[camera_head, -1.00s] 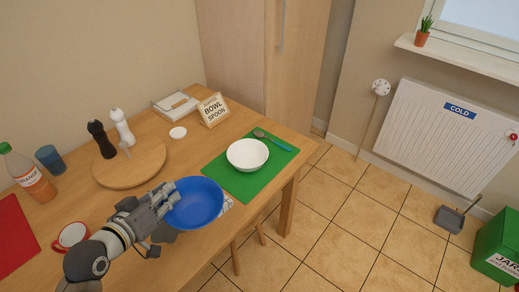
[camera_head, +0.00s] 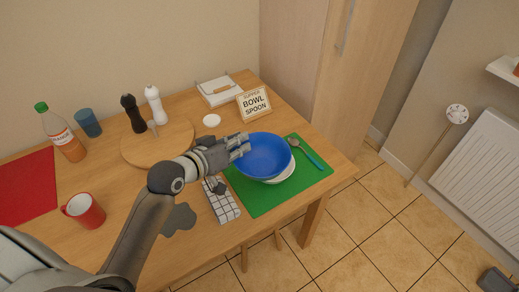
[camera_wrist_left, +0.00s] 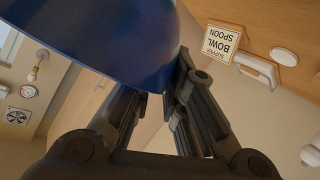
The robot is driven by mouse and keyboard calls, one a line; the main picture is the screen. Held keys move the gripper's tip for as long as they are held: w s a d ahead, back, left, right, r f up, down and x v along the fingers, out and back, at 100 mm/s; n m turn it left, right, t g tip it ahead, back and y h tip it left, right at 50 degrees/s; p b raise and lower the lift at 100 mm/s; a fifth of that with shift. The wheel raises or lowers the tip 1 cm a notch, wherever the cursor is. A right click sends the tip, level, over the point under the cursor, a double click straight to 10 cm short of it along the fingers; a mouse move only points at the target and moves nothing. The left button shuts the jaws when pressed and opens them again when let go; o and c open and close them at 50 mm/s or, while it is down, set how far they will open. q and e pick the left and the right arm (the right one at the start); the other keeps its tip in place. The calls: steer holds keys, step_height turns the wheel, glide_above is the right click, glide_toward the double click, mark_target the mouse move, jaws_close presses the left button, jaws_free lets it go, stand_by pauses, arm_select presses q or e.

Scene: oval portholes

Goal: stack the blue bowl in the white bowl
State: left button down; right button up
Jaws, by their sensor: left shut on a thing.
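The blue bowl (camera_head: 262,154) is over the green mat (camera_head: 262,204), roughly upright. My left gripper (camera_head: 240,147) is shut on its left rim; in the left wrist view the fingers (camera_wrist_left: 165,98) are at the edge of the blue bowl (camera_wrist_left: 100,35). The white bowl (camera_head: 284,175) is on the mat beneath, mostly hidden by the blue one. Only its right and lower rim shows. The blue bowl is a little up and left of its centre; I cannot tell whether the two touch. My right gripper is not in view.
A spoon with a blue handle (camera_head: 312,158) lies right of the bowls. A checked cloth (camera_head: 222,202) lies left of the mat. A sign (camera_head: 254,103) stands behind. A red mug (camera_head: 84,210), round board (camera_head: 140,150) and bottle (camera_head: 62,138) are further left.

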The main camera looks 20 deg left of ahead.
arm_select(q)
steer(key=w+f, duration=0.2)
steer(key=w, duration=0.1)
steer(key=w+f, duration=0.5)
steer(key=w, duration=0.2)
steer(key=shift+f, duration=0.25)
steer(key=shift+w+f, duration=0.25)
steer(key=shift+f, duration=0.3)
step_height(320, 180, down, 3)
steer(key=shift+r, duration=0.15)
steer(key=shift+s, duration=0.1)
steer(key=shift+f+b, duration=0.35)
steer(key=shift+f, duration=0.25)
steer(key=c, duration=1.5)
jaws_free()
steer(key=shift+s+f, duration=0.1)
steer(key=shift+f, duration=0.05)
